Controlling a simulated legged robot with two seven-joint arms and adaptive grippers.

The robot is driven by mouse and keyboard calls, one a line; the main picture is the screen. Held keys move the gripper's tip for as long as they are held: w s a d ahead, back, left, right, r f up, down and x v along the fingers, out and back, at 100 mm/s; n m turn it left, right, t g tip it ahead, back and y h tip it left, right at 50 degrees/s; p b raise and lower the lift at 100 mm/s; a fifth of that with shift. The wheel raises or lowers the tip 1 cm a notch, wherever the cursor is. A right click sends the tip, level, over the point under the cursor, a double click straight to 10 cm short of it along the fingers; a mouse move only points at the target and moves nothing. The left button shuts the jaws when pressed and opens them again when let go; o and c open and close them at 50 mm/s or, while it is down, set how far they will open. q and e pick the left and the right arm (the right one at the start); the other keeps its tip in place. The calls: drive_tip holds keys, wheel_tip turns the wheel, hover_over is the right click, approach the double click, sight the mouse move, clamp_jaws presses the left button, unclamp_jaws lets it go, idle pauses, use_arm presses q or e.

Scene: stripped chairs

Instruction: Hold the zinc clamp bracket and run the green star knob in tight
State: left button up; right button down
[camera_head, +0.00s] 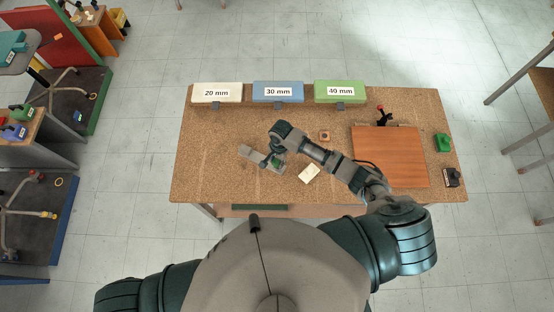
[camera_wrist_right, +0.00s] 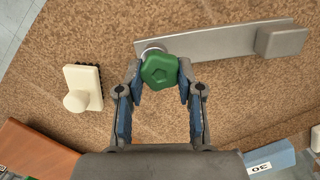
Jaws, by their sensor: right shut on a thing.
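The zinc clamp bracket (camera_head: 250,153) is a grey bar lying on the cork-topped table, left of its middle. In the right wrist view the bracket (camera_wrist_right: 215,42) runs across the top, with a raised grey block at its right end. The green star knob (camera_wrist_right: 160,71) sits at the bracket's left end, with a pale round edge showing behind it. My right gripper (camera_wrist_right: 160,82) is shut on the knob, one finger on each side. In the head view the right gripper (camera_head: 270,161) reaches down over the bracket and partly covers the knob. My left gripper is out of view.
A cream block with a round knob (camera_wrist_right: 82,90) lies close by. Bins marked 20 mm (camera_head: 217,92), 30 mm (camera_head: 278,92) and 40 mm (camera_head: 340,91) line the back edge. An orange-brown board (camera_head: 390,157) lies at right. The table's left part is clear.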

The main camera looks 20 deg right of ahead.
drive_tip(key=shift+f, duration=0.3)
drive_tip(key=shift+f, duration=0.3)
drive_tip(key=shift+r, duration=0.15)
drive_tip(key=shift+r, duration=0.5)
drive_tip(key=shift+w+d+r, duration=0.15)
drive_tip(key=shift+w+r, duration=0.05)
drive_tip(key=shift+w, duration=0.15)
drive_tip(key=w+d+r+n+b, duration=0.1)
drive_tip(key=d+r+n+b, duration=0.1)
drive_tip(key=r, duration=0.3)
drive_tip(key=w+d+r+n+b, duration=0.1)
drive_tip(key=d+r+n+b, duration=0.1)
drive_tip(key=r+n+b, duration=0.2)
drive_tip(key=w+d+r+n+h+b, duration=0.1)
drive_tip(key=w+d+r+n+b, duration=0.1)
drive_tip(key=r, duration=0.5)
drive_tip(key=shift+d+r+n+b, duration=0.35)
drive_tip(key=shift+d+n+b, duration=0.35)
drive_tip(key=shift+n, duration=0.4)
